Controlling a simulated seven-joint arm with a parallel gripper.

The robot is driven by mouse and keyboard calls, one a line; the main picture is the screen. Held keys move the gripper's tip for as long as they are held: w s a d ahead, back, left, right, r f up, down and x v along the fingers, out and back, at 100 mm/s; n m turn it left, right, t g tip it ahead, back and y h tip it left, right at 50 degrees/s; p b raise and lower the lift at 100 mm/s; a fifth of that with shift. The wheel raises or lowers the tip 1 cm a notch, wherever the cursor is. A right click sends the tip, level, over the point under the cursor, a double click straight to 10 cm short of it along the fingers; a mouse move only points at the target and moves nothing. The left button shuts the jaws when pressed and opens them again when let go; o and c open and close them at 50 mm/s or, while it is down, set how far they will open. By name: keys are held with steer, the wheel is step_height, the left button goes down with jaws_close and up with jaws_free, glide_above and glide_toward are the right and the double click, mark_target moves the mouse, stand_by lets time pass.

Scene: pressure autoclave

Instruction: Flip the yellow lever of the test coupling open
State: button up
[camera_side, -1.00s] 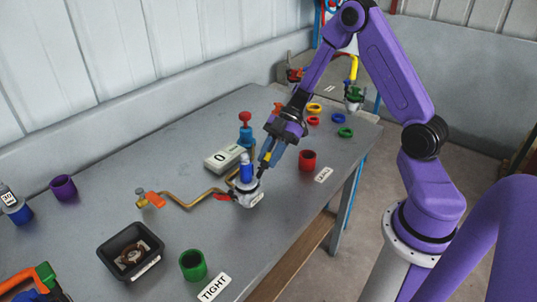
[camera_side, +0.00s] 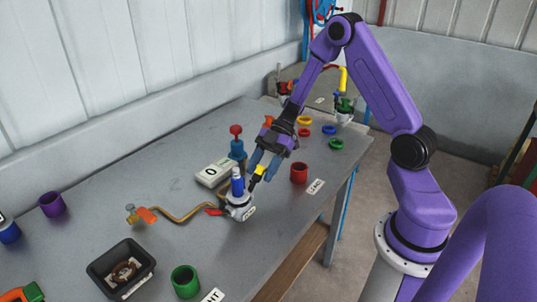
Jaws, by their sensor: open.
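The test coupling (camera_side: 239,209) is a pale grey fitting near the middle of the table. A blue cylinder (camera_side: 237,184) stands upright on it. The yellow lever (camera_side: 259,171) sticks up at its right side, its yellow end above a dark lower part. My gripper (camera_side: 263,168) reaches down from the upper right, open, with its two blue-grey fingertips at the yellow end. The lever end appears between or just in front of the fingers; I cannot tell whether they touch it.
A red handle (camera_side: 214,211) and a bent brass pipe (camera_side: 180,218) lie left of the coupling. A gauge box (camera_side: 213,172) and a blue valve with red knob (camera_side: 237,143) stand behind. A red cup (camera_side: 299,173) is to the right. A black tray (camera_side: 106,272) and green cup (camera_side: 185,281) are in front.

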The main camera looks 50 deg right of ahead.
steer(key=v, duration=1.7)
steer(key=s+a+m+g+h, duration=0.1)
steer(key=s+a+g+h, duration=0.15)
steer(key=s+a, duration=0.4)
steer(key=s+a+m+g+h, duration=0.1)
steer(key=s+a+h, duration=0.2)
steer(key=a, duration=0.7)
steer(key=s+a+m+t+h, duration=0.3)
steer(key=s+a+h, duration=0.1)
steer(key=s, duration=1.1)
steer(key=shift+t, duration=0.35)
